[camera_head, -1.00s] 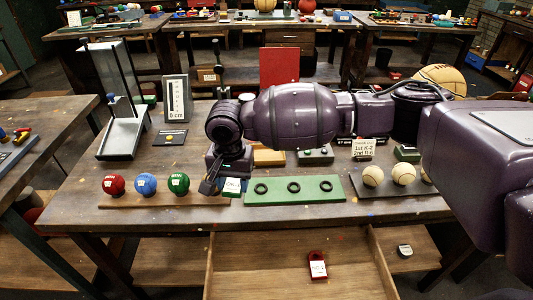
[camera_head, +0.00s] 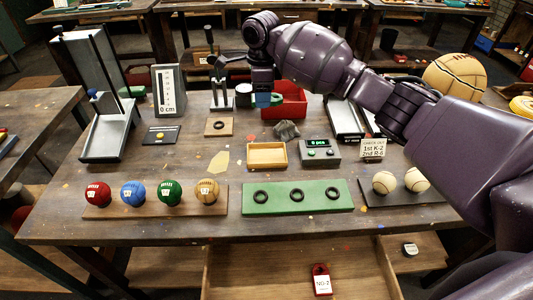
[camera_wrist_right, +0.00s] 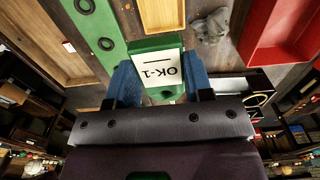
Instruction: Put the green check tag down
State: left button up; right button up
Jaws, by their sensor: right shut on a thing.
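My right gripper (camera_head: 263,98) is in the air over the back middle of the table, just left of the red bin (camera_head: 288,108). In the wrist view its blue fingers (camera_wrist_right: 160,84) are shut on the green check tag (camera_wrist_right: 166,72). The tag has a white label reading OK-1, seen upside down. Nothing under the tag touches it as far as I can see. In the head view the tag is largely hidden by the fingers. My left gripper is not in view.
Several balls sit on the left wooden rack (camera_head: 104,212). A green board (camera_head: 297,209) with black rings, a wooden tray (camera_head: 267,165), a grey counter box (camera_head: 320,160) and a grey cloth (camera_head: 287,130) stand near. A red tag (camera_head: 320,280) lies in the open drawer. Bare table shows around the tray.

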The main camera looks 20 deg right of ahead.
jog(key=shift+s+f, duration=0.1)
jog(key=shift+f, duration=0.15)
notch_tip(320, 180, down, 5)
jog(key=b, duration=0.3)
send_over(263, 156)
notch_tip(263, 156, down, 8)
jog(key=shift+f, duration=0.5)
notch_tip(263, 156, down, 5)
jog(key=shift+s+f+b, duration=0.1)
jog(key=shift+f+b, duration=0.1)
jog(key=shift+b, duration=0.85)
jog(key=shift+f, duration=0.25)
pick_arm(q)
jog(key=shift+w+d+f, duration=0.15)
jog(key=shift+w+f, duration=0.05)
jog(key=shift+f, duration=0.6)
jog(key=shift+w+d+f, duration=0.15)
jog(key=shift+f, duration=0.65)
pick_arm(e)
jog(key=shift+r, duration=0.1)
jog(key=o, duration=0.6)
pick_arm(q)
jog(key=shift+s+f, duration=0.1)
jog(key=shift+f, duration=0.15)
